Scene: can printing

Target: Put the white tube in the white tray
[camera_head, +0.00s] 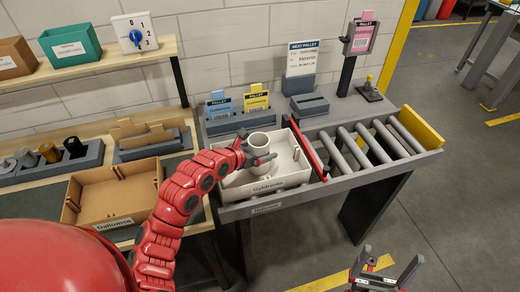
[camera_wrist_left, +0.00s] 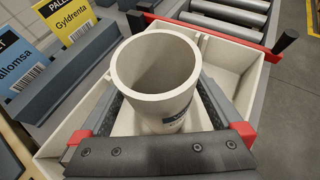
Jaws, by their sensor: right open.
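The white tube (camera_head: 262,144) stands about upright in the white tray (camera_head: 298,178), which carries a label reading Gyldrenta. My left gripper (camera_head: 252,148) reaches into the tray from the left, with one finger on either side of the tube. In the left wrist view, the tube (camera_wrist_left: 155,78) shows its open top, and the fingertips of my left gripper (camera_wrist_left: 162,100) appear to touch its sides. The underside of the tube is hidden. My right gripper (camera_head: 390,262) is open and empty, low at the right over the floor.
A brown tray (camera_head: 95,222) labelled Dallomsa lies left of my left arm. Blue and yellow pallet cards (camera_head: 257,101) stand behind the white tray. A red bar (camera_head: 308,150) separates the tray from the rollers (camera_head: 375,145). A wall shelf (camera_head: 90,65) holds bins.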

